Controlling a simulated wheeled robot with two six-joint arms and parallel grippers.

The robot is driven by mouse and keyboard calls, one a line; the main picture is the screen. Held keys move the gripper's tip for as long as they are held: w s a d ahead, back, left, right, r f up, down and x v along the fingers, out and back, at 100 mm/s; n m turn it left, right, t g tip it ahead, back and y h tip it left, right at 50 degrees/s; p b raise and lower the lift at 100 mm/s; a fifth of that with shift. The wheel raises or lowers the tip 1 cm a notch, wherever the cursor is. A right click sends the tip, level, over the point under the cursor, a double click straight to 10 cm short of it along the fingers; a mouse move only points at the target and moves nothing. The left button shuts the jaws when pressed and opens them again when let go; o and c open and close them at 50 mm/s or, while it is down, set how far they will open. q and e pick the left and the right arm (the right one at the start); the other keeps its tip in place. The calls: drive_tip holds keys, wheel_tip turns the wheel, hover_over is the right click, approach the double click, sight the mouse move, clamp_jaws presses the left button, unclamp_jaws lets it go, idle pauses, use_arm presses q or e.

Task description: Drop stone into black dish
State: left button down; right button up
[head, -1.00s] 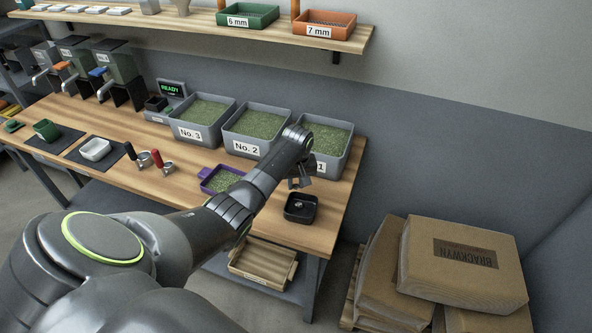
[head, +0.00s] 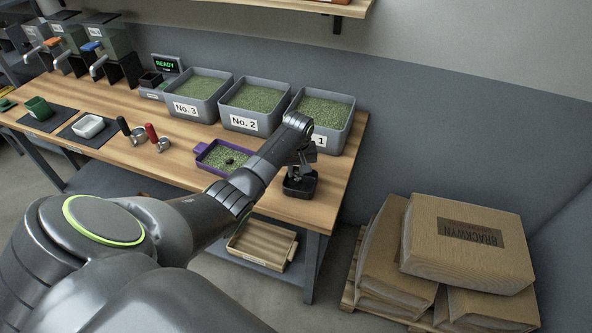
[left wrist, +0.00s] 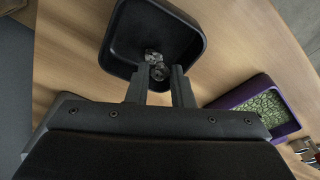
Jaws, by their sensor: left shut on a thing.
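The black dish (head: 299,190) stands near the right end of the wooden bench; it also fills the top of the left wrist view (left wrist: 128,32). My left gripper (head: 304,174) is low over the dish. In the left wrist view its fingertips (left wrist: 158,72) are at the dish's near side, shut on a small greyish stone (left wrist: 158,71). Another small greyish stone (left wrist: 152,55) shows just beyond, apparently in the dish. Whether the held stone touches the dish floor I cannot tell. My right gripper is not in view.
A purple tray (head: 202,149) of green beans, with a dark spot in them, is left of the dish. Grey bins No. 3 (head: 184,107), No. 2 (head: 239,123) and a third (head: 333,141) stand behind. Two portafilter-like handled tools (head: 137,136) lie left. Sacks (head: 468,245) are stacked right.

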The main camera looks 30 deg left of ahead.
use_arm(q)
drive_tip(key=shift+f, duration=0.1)
drive_tip(key=c, duration=1.2)
unclamp_jaws()
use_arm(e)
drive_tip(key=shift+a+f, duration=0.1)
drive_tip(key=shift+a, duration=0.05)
use_arm(q)
drive_tip(key=shift+r, duration=0.4)
drive_tip(key=r, duration=0.5)
drive_tip(key=s+d+r, duration=0.1)
drive_tip(key=r, duration=0.5)
drive_tip(key=s+r+p, duration=0.1)
drive_tip(key=r, duration=0.4)
drive_tip(key=shift+d+r, duration=0.25)
drive_tip(key=shift+d, duration=0.15)
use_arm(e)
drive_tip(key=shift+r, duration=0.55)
